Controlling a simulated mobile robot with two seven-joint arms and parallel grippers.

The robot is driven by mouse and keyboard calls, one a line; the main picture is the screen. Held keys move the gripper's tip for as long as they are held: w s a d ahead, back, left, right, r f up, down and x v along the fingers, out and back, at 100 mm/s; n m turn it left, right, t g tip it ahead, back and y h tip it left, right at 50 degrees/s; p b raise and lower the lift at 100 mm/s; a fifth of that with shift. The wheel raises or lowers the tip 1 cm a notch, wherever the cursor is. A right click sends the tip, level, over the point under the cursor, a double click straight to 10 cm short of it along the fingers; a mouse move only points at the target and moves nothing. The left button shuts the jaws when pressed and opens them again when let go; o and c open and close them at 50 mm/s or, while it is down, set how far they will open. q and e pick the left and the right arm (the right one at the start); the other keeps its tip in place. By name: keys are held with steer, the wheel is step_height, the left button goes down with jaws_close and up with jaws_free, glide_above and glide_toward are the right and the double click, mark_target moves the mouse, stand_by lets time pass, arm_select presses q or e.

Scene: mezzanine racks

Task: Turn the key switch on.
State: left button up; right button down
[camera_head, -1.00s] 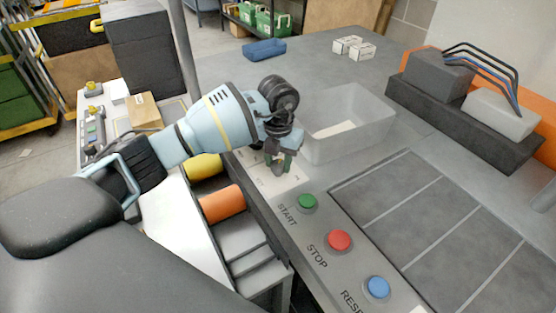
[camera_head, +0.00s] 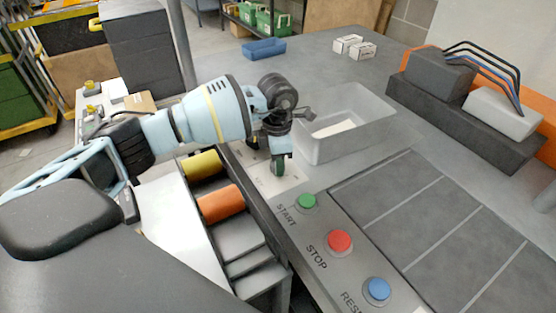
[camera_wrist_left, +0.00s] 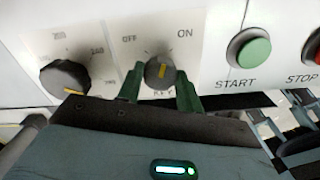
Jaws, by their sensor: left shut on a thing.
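The key switch (camera_wrist_left: 160,71) is a dark round knob with a yellow mark on a white plate, lettered OFF at upper left and ON at upper right. Its mark looks about upright in the left wrist view, between the two labels; the exact angle is hard to tell. My left gripper (camera_head: 278,166) is down at the white plate (camera_head: 283,184) near the START button. Its green fingers are on both sides of the knob, shut on it. In the head view the gripper hides the knob. My right gripper is not in view.
A larger black dial (camera_wrist_left: 66,79) is left of the switch in the wrist view. Green START (camera_head: 306,201), red STOP (camera_head: 340,241) and blue RESET (camera_head: 377,288) buttons line the panel. A clear bin (camera_head: 362,140) stands close behind the gripper. Yellow and orange rolls (camera_head: 221,203) lie below.

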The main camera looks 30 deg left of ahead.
arm_select(q)
steer(key=m, duration=0.5)
steer(key=shift+f+b, duration=0.1)
steer(key=shift+b, duration=0.3)
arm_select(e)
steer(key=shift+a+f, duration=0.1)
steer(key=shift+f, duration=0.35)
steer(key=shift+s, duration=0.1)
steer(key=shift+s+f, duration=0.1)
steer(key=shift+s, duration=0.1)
arm_select(q)
steer(key=o, duration=1)
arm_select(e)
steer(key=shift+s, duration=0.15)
arm_select(q)
step_height(320, 180, up, 7)
steer(key=shift+f, duration=0.1)
steer(key=shift+r, duration=0.55)
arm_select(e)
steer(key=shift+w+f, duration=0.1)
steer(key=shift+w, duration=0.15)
